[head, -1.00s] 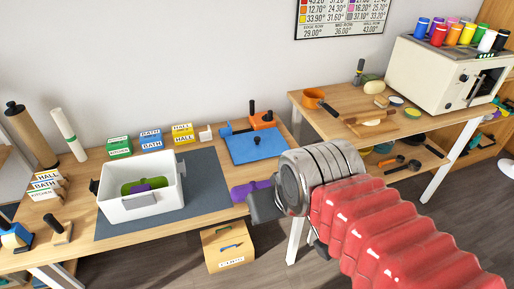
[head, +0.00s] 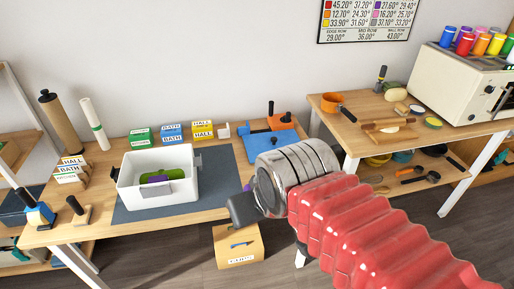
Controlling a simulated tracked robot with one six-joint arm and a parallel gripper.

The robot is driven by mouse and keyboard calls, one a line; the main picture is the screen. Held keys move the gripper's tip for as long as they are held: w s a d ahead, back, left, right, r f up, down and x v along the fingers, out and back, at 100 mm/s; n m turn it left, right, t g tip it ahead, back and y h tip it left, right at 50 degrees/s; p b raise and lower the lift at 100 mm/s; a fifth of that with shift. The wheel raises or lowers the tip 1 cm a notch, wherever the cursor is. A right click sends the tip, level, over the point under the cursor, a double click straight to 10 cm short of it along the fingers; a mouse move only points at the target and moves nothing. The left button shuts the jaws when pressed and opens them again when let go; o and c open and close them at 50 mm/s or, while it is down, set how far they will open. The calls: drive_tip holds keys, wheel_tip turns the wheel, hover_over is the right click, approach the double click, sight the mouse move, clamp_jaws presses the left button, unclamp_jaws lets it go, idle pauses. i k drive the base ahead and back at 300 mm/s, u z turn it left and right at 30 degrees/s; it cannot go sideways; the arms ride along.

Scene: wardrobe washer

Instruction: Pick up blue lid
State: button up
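The blue lid (head: 258,144) is a flat blue panel lying at the back right of the near table in the head view. My gripper and wrist cover its lower right part. My gripper (head: 246,208) is in front of the lid, nearer the camera and over the table's right front edge. One dark finger shows clearly; the other is mostly hidden behind my wrist, so the opening is unclear. I see nothing held in it.
A white bin (head: 128,198) with green and purple things inside stands on a dark mat (head: 220,170). Small labelled boxes (head: 172,132) line the back. An orange-and-black tool (head: 281,121) is beside the lid. A cardboard box (head: 238,247) is below the table edge.

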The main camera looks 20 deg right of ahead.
sight(255, 145)
drive_tip(key=u, duration=0.15)
drive_tip(key=i, duration=1)
drive_tip(key=u, duration=0.05)
